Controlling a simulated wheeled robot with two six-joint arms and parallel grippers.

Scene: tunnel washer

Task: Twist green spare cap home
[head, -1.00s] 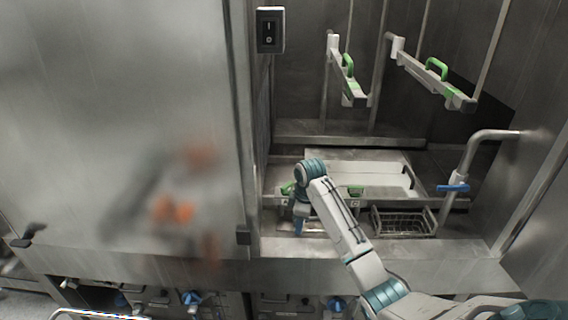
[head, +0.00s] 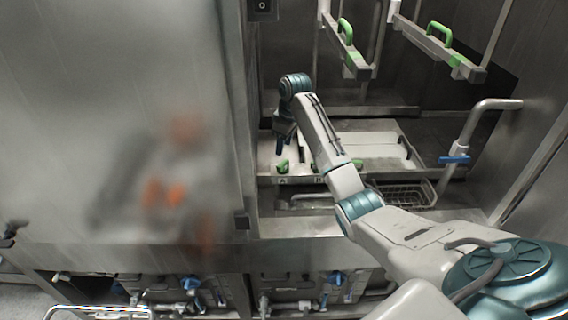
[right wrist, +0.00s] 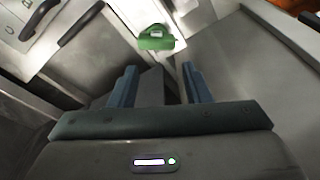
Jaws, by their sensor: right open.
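Two green caps sit along the front edge of the metal tray unit, a left one (head: 282,166) and a right one (head: 357,163). I cannot tell from the pictures which is the spare. My right gripper (head: 281,147) points down just above the left cap. In the right wrist view, the open fingers (right wrist: 158,69) are empty, and a green cap (right wrist: 156,40) with a raised grip lies ahead of them, apart from them. How far the cap is screwed in cannot be seen. My left gripper is not in view.
A wire basket (head: 403,195) sits right of the caps. A pipe with a blue lever (head: 454,160) stands at the right. Bars with green handles (head: 438,33) hang above. A large blurry steel panel (head: 120,120) closes off the left side.

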